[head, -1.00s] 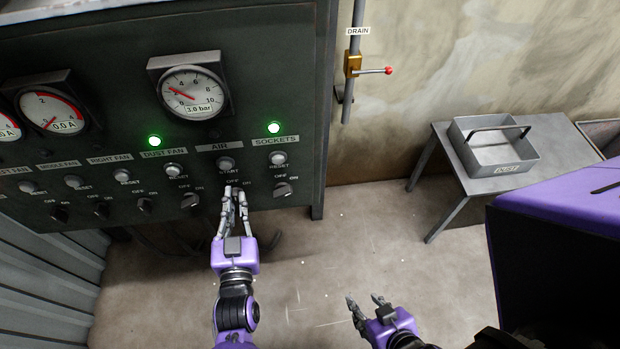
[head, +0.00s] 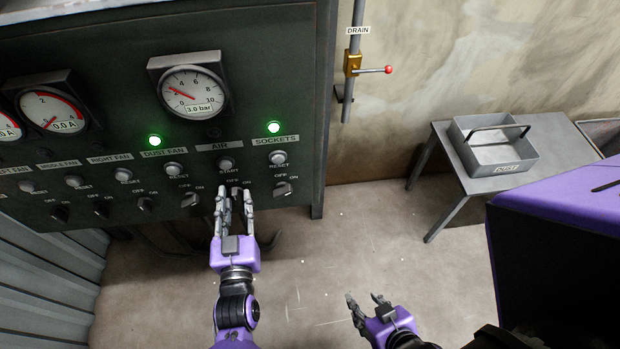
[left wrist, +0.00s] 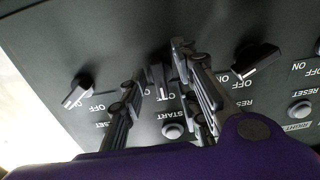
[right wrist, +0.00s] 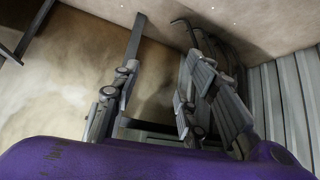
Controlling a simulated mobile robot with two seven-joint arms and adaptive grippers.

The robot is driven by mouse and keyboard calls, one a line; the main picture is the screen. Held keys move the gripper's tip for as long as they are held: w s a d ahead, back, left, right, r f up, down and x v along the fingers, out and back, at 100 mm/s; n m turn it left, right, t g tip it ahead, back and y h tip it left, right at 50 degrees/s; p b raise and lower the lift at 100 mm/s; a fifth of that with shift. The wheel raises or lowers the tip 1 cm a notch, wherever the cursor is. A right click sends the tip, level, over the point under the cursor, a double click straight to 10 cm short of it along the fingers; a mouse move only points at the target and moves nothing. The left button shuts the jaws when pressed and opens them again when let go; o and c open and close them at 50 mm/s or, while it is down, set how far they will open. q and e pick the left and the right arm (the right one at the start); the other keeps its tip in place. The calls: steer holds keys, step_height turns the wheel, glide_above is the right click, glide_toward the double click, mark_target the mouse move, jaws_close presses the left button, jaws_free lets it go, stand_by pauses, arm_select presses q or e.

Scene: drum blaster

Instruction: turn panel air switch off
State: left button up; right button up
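The AIR switch (left wrist: 157,76) is a small dark knob on the panel, below the START button (head: 227,163) and the AIR label (head: 220,146). In the left wrist view it stands between my left gripper's fingers. My left gripper (head: 236,193) is open, with one finger on either side of the knob; I cannot tell whether they touch it. The fingers partly hide the knob in the head view, so its OFF or ON setting is unclear. My right gripper (head: 364,299) is open and empty over the floor; its spread fingers show in the right wrist view (right wrist: 155,85).
The SOCKETS switch (head: 283,189) and DUST FAN switch (head: 189,199) flank the AIR switch. Green lamps glow above DUST FAN (head: 155,141) and SOCKETS (head: 274,128). The gauge (head: 192,91) reads 3.0 bar. A table (head: 562,127) with a DUST tray (head: 508,168) stands right.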

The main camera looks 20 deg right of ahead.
arm_select(q)
steer(key=shift+s, duration=0.2)
steer(key=v, duration=1.1)
steer(key=shift+s, duration=0.35)
arm_select(e)
steer(key=shift+w+a+r, duration=0.1)
steer(key=shift+w+r, duration=0.05)
steer(key=shift+w, duration=0.45)
steer(key=shift+w+a+r, duration=0.1)
steer(key=shift+w+r, duration=0.05)
steer(key=shift+w, duration=0.4)
arm_select(q)
steer(key=shift+a, duration=0.15)
arm_select(e)
steer(key=shift+s, duration=0.2)
